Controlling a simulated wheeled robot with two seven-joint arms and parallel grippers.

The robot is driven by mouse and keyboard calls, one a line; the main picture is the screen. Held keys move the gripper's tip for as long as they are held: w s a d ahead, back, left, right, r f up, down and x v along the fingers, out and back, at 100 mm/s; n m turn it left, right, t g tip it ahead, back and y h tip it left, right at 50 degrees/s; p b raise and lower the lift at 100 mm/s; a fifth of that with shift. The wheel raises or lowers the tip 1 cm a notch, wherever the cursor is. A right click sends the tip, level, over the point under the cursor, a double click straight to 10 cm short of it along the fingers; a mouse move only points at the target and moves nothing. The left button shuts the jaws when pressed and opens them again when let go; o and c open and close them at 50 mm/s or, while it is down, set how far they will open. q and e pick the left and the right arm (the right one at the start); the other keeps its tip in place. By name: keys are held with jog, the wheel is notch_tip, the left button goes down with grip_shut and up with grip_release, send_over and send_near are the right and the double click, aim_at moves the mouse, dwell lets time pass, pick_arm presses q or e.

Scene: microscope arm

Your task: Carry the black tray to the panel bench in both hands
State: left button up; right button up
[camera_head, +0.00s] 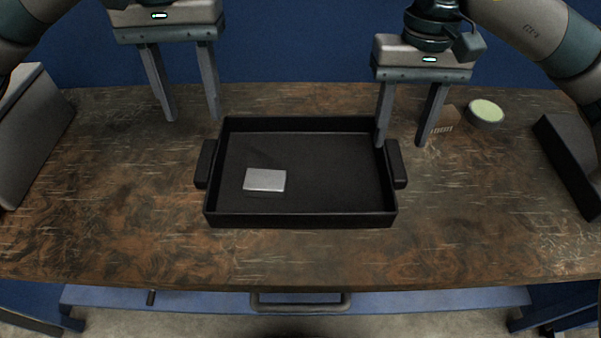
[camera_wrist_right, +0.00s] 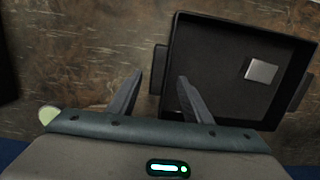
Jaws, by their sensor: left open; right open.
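The black tray (camera_head: 300,220) lies flat on the wooden bench, with a handle on its left side (camera_head: 206,164) and one on its right side (camera_head: 396,164). A small silver block (camera_head: 265,180) lies inside it, left of centre. My left gripper (camera_head: 192,119) is open and empty, above and behind the tray's left handle. My right gripper (camera_head: 400,146) is open near the right handle, its fingers apart and not closed on it. In the right wrist view the right gripper (camera_wrist_right: 158,80) points toward the tray's handle (camera_wrist_right: 158,70), with one finger overlapping the tray's edge.
A small brown box (camera_head: 446,119) and a round pale green-topped item (camera_head: 485,111) stand right of my right gripper. A dark bin (camera_head: 570,165) is at the far right, and a grey box (camera_head: 30,135) at the far left. The bench (camera_head: 300,255) in front of the tray is clear.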

jog(key=shift+w+r, duration=0.2)
jog(key=shift+r, duration=1.2)
jog(key=shift+w+r, duration=0.15)
jog(key=shift+r, duration=1.2)
